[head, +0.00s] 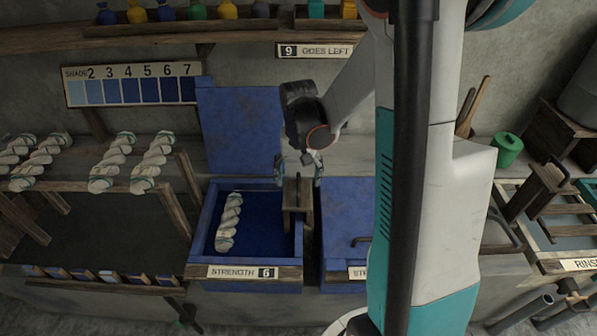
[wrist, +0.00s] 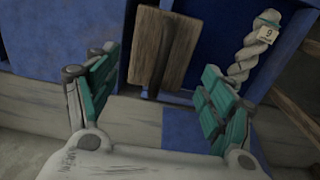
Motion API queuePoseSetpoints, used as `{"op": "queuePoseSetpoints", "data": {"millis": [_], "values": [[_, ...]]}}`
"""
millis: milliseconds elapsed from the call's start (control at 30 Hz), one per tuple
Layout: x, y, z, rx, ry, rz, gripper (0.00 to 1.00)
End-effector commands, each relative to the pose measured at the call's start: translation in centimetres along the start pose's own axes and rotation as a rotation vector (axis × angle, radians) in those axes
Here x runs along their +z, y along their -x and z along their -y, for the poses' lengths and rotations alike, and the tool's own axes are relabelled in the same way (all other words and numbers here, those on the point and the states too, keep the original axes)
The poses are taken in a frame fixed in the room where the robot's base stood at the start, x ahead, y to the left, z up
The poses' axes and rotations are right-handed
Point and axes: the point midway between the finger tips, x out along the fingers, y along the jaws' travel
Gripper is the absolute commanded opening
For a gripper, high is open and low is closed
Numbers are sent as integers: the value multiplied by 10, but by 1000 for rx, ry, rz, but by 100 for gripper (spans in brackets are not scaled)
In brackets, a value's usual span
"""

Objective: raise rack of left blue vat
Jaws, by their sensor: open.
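The left blue vat (head: 206,225) stands open, with dark blue liquid inside and a "STRENGTH 6" label on its front. Its rack shows as a wooden upright (head: 298,197) at the vat's right side. In the wrist view the wooden piece (wrist: 163,50) lies ahead, between the fingers. A pale twisted skein (head: 229,222) is in the vat; in the wrist view it (wrist: 250,50) bears a tag reading 9. My gripper (head: 298,178) is open above and behind the wooden piece, its teal fingers (wrist: 155,68) spread to either side. I cannot tell whether they touch it.
The vat's raised blue lid (head: 240,130) stands behind it. A second blue vat (head: 345,215) is close on the right, partly hidden by my arm. Skeins hang on a wooden rail (head: 80,186) at the left. A shade chart (head: 130,84) and a "9 GOES LEFT" sign (head: 317,51) are behind.

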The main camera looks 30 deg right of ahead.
Motion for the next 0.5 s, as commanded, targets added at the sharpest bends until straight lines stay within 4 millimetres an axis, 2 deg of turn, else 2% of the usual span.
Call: {"op": "queuePoseSetpoints", "data": {"millis": [33,233,300,500], "values": [[0,-11,0,0,0,0,75],[0,-37,0,0,0,0,75],[0,-30,0,0,0,0,75],[0,-34,0,0,0,0,75]]}}
